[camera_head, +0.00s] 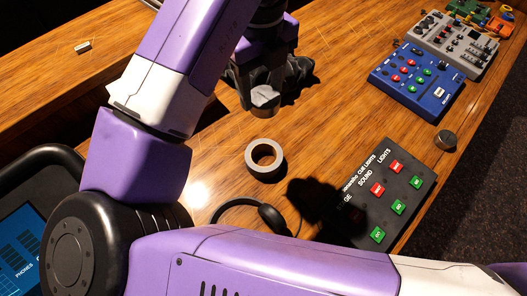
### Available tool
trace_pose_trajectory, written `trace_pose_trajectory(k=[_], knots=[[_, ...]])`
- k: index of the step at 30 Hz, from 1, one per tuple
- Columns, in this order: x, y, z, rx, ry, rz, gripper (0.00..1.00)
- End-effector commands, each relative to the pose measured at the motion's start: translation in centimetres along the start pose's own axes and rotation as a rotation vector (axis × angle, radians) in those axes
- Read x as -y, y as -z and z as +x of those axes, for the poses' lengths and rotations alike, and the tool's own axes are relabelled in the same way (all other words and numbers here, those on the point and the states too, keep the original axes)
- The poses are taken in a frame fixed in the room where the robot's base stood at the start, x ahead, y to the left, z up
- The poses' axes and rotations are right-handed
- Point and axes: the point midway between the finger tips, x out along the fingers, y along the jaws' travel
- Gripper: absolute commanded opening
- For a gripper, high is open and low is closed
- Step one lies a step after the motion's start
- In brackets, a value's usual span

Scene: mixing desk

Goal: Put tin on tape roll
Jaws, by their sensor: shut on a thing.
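The tape roll (250,164) lies flat on the wooden desk near the middle of the view, a grey ring with an open centre. My gripper (265,88) is above and behind it in the picture, pointing down. It is shut on a small grey, metallic-looking thing (265,98), which I take to be the tin. The dark fingers hide part of it. The held thing is apart from the tape roll, and nothing sits on the roll. I cannot tell whether the held thing clears the desk.
A black button box (407,191) with red and green buttons stands right of the roll. A small dark cylinder (445,141) is near the desk edge. A blue mixer (417,82) and grey mixer (458,44) stand at back right.

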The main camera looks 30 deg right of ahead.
Motion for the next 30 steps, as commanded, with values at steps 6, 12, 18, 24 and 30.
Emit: trace_pose_trajectory(k=[6, 12, 18, 24, 30], knots=[[0.0, 0.1, 1.2, -0.004, 0.000, 0.072, 0.15], [0.0, 0.1, 5.7, -0.005, 0.000, 0.072, 0.15], [0.0, 0.1, 10.5, -0.004, 0.001, 0.070, 0.15], [0.0, 0.1, 14.4, -0.002, 0.001, 0.071, 0.15], [0.0, 0.0, 15.8, -0.001, 0.000, 0.070, 0.15]])
